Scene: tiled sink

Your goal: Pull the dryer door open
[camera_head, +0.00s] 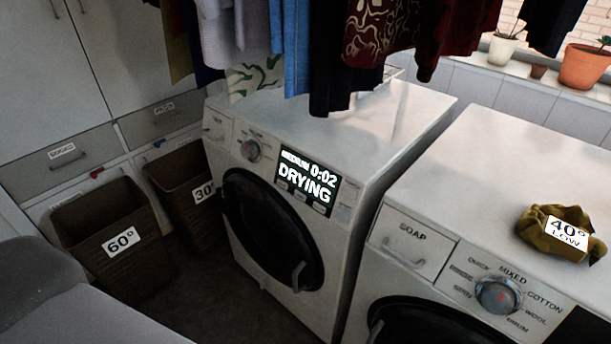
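The dryer (345,140) is the white machine in the middle, with a lit display (307,182) reading "0:02 DRYING". Its round dark door (262,225) is on the front and looks closed. A grey rounded shape at the lower left seems to be part of my own body. No gripper shows in the head view.
A washing machine (500,190) stands close on the right, with an olive cloth (556,232) labelled 40° on top. Brown baskets marked 60° (112,250) and 30° (180,175) stand left. Clothes (365,35) hang above the dryer. Dark floor lies before it.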

